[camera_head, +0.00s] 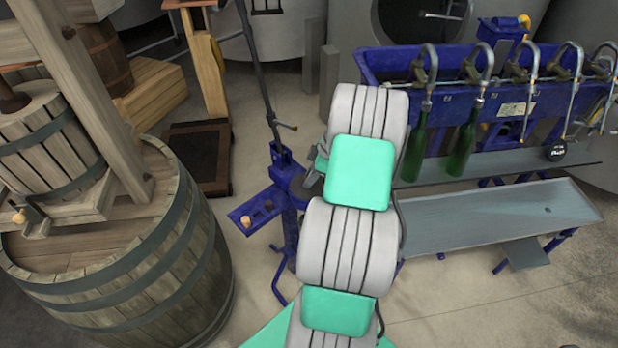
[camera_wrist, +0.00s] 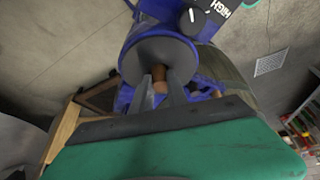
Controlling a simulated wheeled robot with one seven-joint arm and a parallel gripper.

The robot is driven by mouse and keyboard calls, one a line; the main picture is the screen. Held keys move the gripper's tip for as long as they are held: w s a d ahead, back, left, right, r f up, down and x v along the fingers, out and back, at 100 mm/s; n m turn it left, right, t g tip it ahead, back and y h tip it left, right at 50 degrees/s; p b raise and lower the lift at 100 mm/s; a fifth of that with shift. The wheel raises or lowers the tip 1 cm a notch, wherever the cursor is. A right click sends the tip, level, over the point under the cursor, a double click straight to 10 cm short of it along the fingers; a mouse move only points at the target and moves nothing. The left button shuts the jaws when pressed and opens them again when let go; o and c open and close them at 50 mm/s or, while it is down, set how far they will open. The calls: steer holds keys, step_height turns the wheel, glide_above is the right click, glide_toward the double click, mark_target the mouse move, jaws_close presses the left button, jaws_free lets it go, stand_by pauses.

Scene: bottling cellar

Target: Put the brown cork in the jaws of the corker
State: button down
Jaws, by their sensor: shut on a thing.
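The brown cork (camera_wrist: 159,76) is between the two dark fingers of my gripper (camera_wrist: 160,86) in the wrist view, with its upper end close to the round grey underside of the corker (camera_wrist: 160,52). I cannot tell whether the cork touches the corker or sits inside its jaws. In the head view the blue corker (camera_head: 285,172) stands on the floor with its long lever raised. My gripper (camera_head: 313,180) shows only partly beside the corker's head there. My arm hides the cork and the right side of the corker in that view.
A blue tray (camera_head: 268,212) on the corker's left side holds another cork (camera_head: 247,221). A large barrel (camera_head: 120,260) stands to the left. A blue filling machine (camera_head: 450,95) with green bottles (camera_head: 462,145) and a grey bench (camera_head: 500,220) are to the right.

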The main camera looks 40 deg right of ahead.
steer(key=c, duration=1.2)
jaws_free()
steer(key=shift+c, duration=0.2)
steer(key=b+v, duration=0.1)
steer(key=v, duration=0.6)
steer(key=shift+r, duration=0.4)
steer(key=shift+s+d, duration=0.1)
